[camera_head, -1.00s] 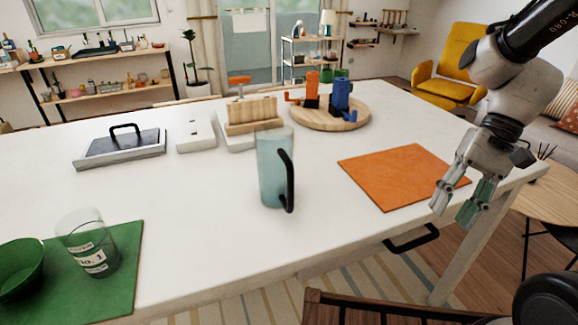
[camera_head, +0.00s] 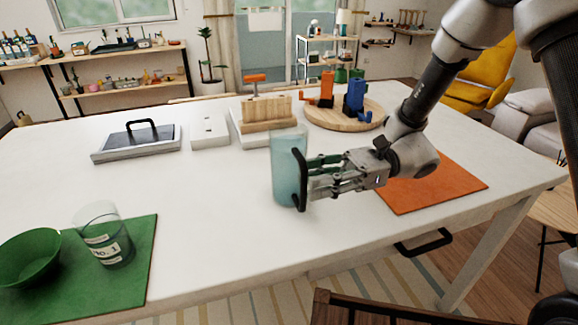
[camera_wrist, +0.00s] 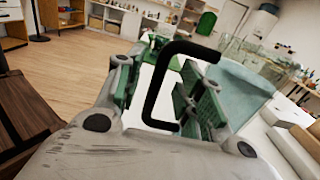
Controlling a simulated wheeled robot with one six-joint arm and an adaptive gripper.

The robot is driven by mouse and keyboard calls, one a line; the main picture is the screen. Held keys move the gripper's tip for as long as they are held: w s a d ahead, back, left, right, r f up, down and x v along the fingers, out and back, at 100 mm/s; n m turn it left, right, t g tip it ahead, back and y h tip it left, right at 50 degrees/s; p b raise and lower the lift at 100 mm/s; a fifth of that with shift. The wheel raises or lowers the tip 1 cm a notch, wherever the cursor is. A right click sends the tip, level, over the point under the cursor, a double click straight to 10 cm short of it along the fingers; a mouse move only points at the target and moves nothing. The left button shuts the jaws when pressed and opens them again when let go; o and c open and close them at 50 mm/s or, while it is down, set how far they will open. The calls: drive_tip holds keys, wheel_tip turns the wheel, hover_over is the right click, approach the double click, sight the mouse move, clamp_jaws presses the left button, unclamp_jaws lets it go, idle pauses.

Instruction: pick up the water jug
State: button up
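The water jug (camera_head: 285,182) is a translucent blue-teal vessel with a black handle (camera_head: 300,180) on its right side. It stands upright on the white table. My gripper (camera_head: 312,176) is at the handle side of the jug, reaching in from the right. In the wrist view, the black handle (camera_wrist: 153,95) lies between the two green-padded fingers of my gripper (camera_wrist: 163,92), with gaps visible beside it, so the gripper looks open. The jug's body (camera_wrist: 240,92) is at the right of that view, partly hidden by the right finger.
An orange mat (camera_head: 440,185) lies under my arm. A round wooden board (camera_head: 335,121) with grinders and a wooden block (camera_head: 267,115) stand behind the jug. A green mat (camera_head: 140,262) with a glass (camera_head: 108,238) and green bowl (camera_head: 28,255) is front left. The table between is clear.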

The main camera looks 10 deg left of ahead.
drive_tip(key=x, duration=0.2)
drive_tip(key=shift+s+a, duration=0.2)
drive_tip(key=shift+a, duration=0.05)
clamp_jaws()
